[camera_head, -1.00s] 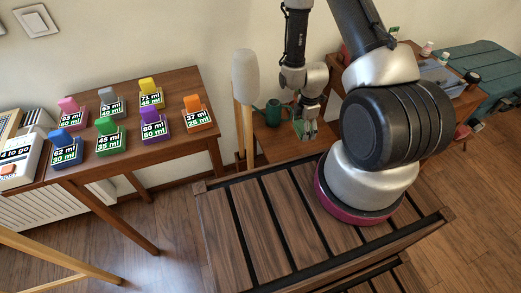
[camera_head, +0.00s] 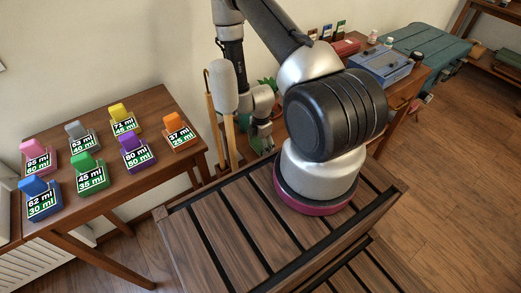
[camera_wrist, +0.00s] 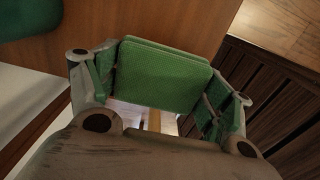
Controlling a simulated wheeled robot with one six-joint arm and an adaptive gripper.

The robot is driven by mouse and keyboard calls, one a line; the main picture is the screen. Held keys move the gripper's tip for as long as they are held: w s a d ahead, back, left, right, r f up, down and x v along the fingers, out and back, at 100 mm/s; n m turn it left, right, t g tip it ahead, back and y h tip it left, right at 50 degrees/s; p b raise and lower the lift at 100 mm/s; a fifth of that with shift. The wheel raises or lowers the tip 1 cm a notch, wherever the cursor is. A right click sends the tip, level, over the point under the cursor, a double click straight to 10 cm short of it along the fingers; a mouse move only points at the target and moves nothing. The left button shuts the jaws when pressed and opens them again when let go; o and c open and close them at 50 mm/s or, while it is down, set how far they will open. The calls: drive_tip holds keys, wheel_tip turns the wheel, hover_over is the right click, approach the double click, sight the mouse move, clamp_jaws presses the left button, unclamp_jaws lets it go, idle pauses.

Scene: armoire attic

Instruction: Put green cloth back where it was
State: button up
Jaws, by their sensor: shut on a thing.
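The green cloth (camera_wrist: 165,75) shows in the wrist view as a flat, folded pad with a woven surface. It sits between the two fingers of my gripper (camera_wrist: 160,92), which is shut on it. In the head view my gripper (camera_head: 263,138) is low beside the wall, to the right of the tall grey-headed pole. The cloth cannot be made out clearly in the head view. The place where it lay before cannot be told from these frames.
A wooden table (camera_head: 75,213) at left carries several coloured labelled blocks. A grey-headed pole (camera_head: 223,88) stands near my gripper. At right are a blue box (camera_head: 381,66) on a wooden table and a teal chest (camera_head: 425,48). A slatted wooden surface (camera_head: 215,220) lies in front.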

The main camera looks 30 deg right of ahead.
sight(261, 149)
drive_tip(key=shift+f, duration=1.7)
drive_tip(key=shift+f, duration=0.1)
drive_tip(key=o, duration=1)
drive_tip(key=shift+o, duration=0.2)
